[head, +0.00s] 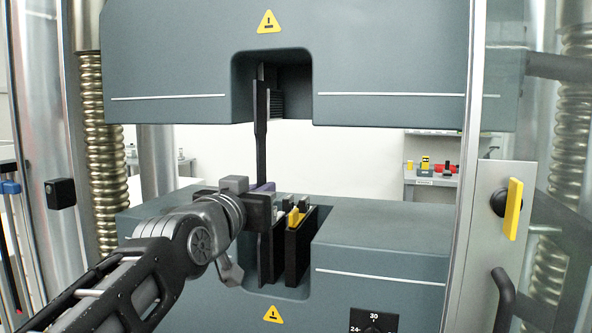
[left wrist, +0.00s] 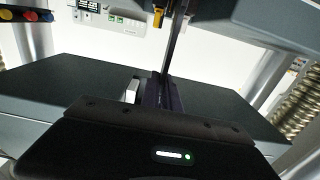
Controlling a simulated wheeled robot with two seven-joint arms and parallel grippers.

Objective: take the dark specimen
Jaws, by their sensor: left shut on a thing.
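The dark specimen (head: 261,135) is a thin, upright strip. Its wider upper end is in the recess of the upper machine head, beside the ridged upper jaw (head: 276,104). My left gripper (head: 264,190) is shut on the specimen just above the lower machine block. The gripper hides the specimen's lower part. In the left wrist view the specimen (left wrist: 178,42) rises from between the fingers (left wrist: 163,92). Whether the upper jaw touches the specimen cannot be told. My right gripper is not in view.
The lower block (head: 385,240) has a slot with dark lower jaws (head: 299,250) and a yellow-topped part (head: 297,216) near my gripper. A door frame with a yellow handle (head: 513,208) stands at right. Ribbed columns (head: 98,150) flank the machine. A side table (head: 430,181) stands behind.

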